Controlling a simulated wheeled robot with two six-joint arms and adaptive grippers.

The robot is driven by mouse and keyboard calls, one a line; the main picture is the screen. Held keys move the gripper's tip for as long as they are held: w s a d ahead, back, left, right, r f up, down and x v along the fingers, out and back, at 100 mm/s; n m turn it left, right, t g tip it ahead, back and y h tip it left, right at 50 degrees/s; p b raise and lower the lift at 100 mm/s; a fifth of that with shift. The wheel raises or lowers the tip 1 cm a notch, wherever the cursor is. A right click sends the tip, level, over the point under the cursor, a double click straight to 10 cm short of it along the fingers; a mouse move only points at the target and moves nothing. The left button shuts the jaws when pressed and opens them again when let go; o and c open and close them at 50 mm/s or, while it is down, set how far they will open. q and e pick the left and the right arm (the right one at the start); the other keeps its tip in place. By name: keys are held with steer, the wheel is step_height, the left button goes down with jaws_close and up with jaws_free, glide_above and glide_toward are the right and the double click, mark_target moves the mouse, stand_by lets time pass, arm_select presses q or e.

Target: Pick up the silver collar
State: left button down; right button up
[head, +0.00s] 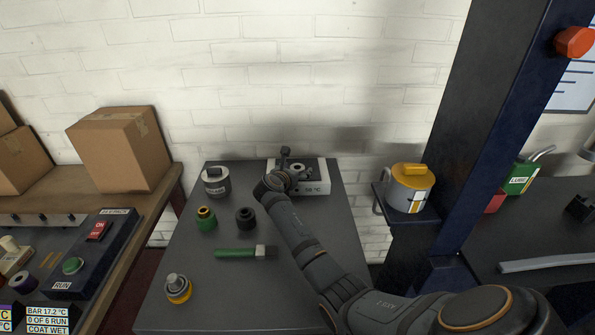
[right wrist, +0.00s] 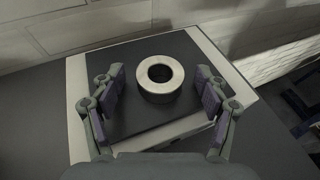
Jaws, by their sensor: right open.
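The silver collar (right wrist: 159,76) is a short metal ring with a round hole. In the right wrist view it lies flat on the dark top plate of a pale heater box (right wrist: 78,105). My right gripper (right wrist: 160,88) is open, with one finger on each side of the collar and a gap on both sides. In the head view the collar (head: 297,168) shows small on the box (head: 314,187), at the back of the table, partly behind my right gripper (head: 287,160). My left gripper is not in view.
The grey table (head: 205,290) also holds a grey canister (head: 215,182), a green-and-gold part (head: 206,219), a black part (head: 245,218), a green-handled brush (head: 245,252) and a yellow-based part (head: 178,289). A blue post (head: 474,150) stands right; a brick wall is behind.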

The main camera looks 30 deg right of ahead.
steer(key=shift+s+a+r, duration=0.1)
steer(key=shift+a+r, duration=0.05)
steer(key=shift+c, duration=0.7)
jaws_close()
steer(key=shift+r, duration=0.5)
step_height(320, 180, up, 3)
steer(key=shift+s+f, duration=0.1)
steer(key=s+a+r, duration=0.2)
steer(key=s+r, duration=0.2)
steer(key=s, duration=0.2)
steer(key=s+a+r+p, duration=0.1)
steer(key=s+a+r, duration=0.1)
steer(key=s+r, duration=0.3)
steer(key=shift+s+a, duration=0.35)
steer(key=shift+s, duration=0.6)
